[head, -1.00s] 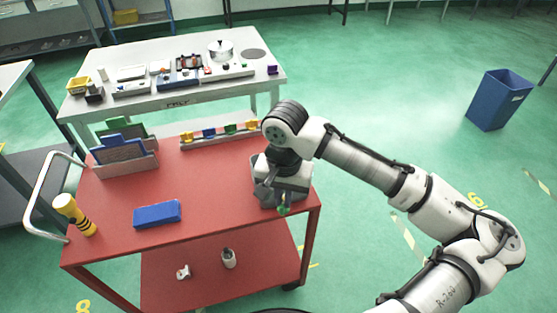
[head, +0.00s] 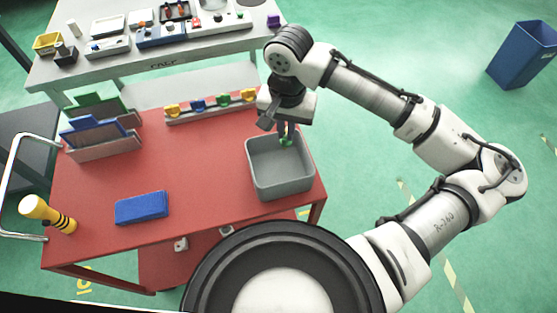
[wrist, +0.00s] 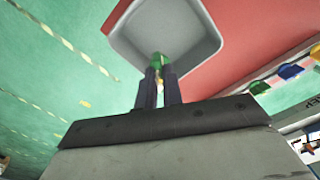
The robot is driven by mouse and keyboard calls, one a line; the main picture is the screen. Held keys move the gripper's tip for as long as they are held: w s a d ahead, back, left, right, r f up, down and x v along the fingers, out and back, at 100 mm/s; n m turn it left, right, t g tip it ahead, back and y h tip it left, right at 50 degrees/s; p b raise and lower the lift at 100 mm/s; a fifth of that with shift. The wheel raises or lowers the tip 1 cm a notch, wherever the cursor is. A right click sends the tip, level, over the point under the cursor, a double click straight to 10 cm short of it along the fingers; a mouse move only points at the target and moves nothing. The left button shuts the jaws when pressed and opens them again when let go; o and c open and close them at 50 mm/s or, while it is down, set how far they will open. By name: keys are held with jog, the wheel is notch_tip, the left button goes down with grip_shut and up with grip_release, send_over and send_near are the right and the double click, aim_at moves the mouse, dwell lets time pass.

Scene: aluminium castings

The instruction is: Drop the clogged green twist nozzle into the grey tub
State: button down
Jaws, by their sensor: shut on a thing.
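My gripper (head: 286,137) is shut on the green twist nozzle (head: 286,141) and points down at the back right part of the grey tub. The grey tub (head: 281,186) stands at the right end of the red cart top and looks empty. In the wrist view the green nozzle (wrist: 158,60) shows between the fingertips of my gripper (wrist: 158,75), against the inside of the tub (wrist: 213,48). I cannot tell exactly how high the nozzle is over the tub floor.
On the red cart top (head: 205,160) lie a blue block (head: 141,208), a yellow torch-like object (head: 46,214), a rack with coloured nozzles (head: 211,106) and upright holders (head: 100,137). A grey table (head: 170,68) stands behind. The cart's middle is clear.

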notch_tip(320, 180, down, 5)
jog(key=b, duration=0.4)
jog(key=shift+f, duration=0.1)
jog(key=c, duration=1.5)
grip_release()
jog(key=shift+o, duration=0.2)
jog(key=shift+r, duration=0.2)
notch_tip(320, 180, up, 14)
jog(key=b, duration=0.1)
jog(key=shift+f, duration=0.2)
